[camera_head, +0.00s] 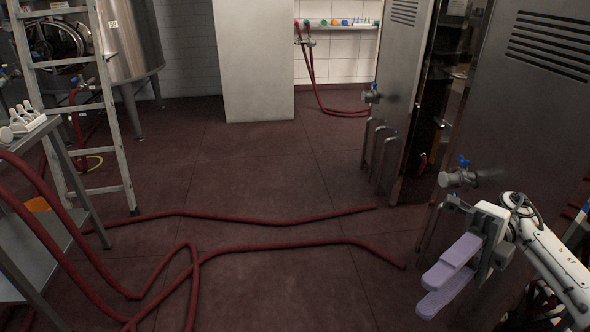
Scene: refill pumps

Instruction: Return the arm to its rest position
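My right arm (555,265) comes in from the lower right edge, with a white link and a grey wrist. My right gripper (432,292) has two pale purple fingers pointing left and down, over the floor in front of the metal cabinet. No held thing shows at the fingers. My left arm and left gripper are out of view.
A steel cabinet (530,110) with a blue-handled valve (460,178) stands close behind my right gripper. Red hoses (270,248) cross the tiled floor. A metal table (25,245) and a ladder (108,95) stand at left. The middle floor (255,165) is clear.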

